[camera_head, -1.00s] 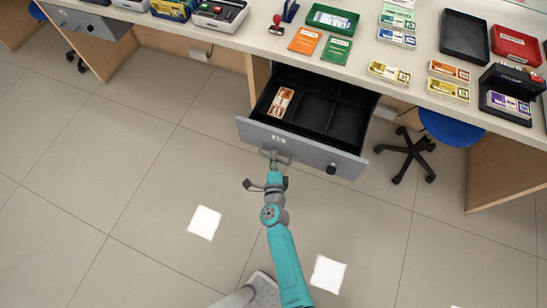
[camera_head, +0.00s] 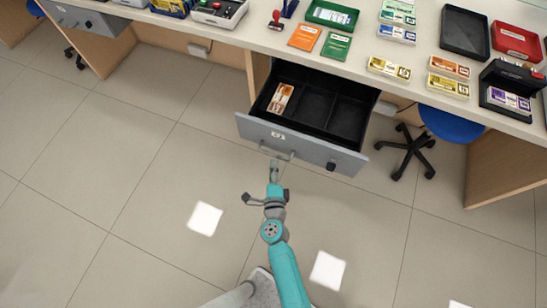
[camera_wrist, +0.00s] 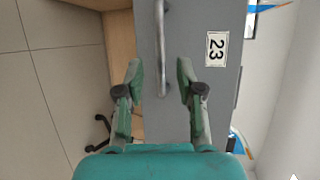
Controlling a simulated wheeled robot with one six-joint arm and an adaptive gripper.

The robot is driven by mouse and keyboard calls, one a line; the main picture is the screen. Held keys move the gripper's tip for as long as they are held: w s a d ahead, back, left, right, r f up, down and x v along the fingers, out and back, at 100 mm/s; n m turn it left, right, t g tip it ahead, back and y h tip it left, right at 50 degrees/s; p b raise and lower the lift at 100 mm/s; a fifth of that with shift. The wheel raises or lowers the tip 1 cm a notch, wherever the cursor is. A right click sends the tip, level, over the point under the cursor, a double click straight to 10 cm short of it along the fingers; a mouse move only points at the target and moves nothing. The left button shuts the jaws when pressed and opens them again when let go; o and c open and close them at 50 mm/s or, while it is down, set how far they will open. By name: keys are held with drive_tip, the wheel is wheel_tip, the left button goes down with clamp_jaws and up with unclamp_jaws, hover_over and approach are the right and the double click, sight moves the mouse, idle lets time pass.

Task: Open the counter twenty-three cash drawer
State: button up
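The counter twenty-three cash drawer (camera_head: 300,144) is pulled out below the counter in the head view, its dark tray showing with banknotes (camera_head: 280,99) in the left compartment. Its grey front also shows in the wrist view (camera_wrist: 212,105), with a "23" label (camera_wrist: 216,49). The bar handle (camera_head: 277,152) is on the drawer front; in the wrist view the handle (camera_wrist: 162,50) lies between and ahead of the fingers. My gripper (camera_head: 274,168) is in front of the handle, apart from it. In the wrist view my gripper (camera_wrist: 158,78) is open and empty.
The countertop (camera_head: 270,40) above holds trays, banknote bundles and cards. A blue stool (camera_head: 445,125) stands right of the drawer. Another closed drawer (camera_head: 90,20) is at the upper left. The tiled floor (camera_head: 110,150) on the left is clear.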

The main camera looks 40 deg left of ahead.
drive_tip(key=v, duration=0.6)
drive_tip(key=shift+w, duration=0.1)
idle(0.4)
drive_tip(key=s+d+r+n+t+h, duration=0.1)
drive_tip(key=s+d+r+n+h, duration=0.2)
drive_tip(key=d, duration=0.9)
drive_tip(key=s+d+r+n+t+h, duration=0.15)
drive_tip(key=s+d+r, duration=0.25)
drive_tip(key=d, duration=0.9)
drive_tip(key=s+d+r+n+h, duration=0.2)
drive_tip(key=s+d+r+n, duration=0.1)
drive_tip(key=s+d+r, duration=0.2)
drive_tip(key=s+d+r+n+h, duration=0.3)
drive_tip(key=s+d+r, duration=0.3)
drive_tip(key=s+r, duration=0.4)
wheel_tip(320, 180, up, 2)
drive_tip(key=shift+s+d+r+n+g, duration=0.15)
drive_tip(key=shift+d+n+g, duration=0.15)
drive_tip(key=shift+n, duration=0.25)
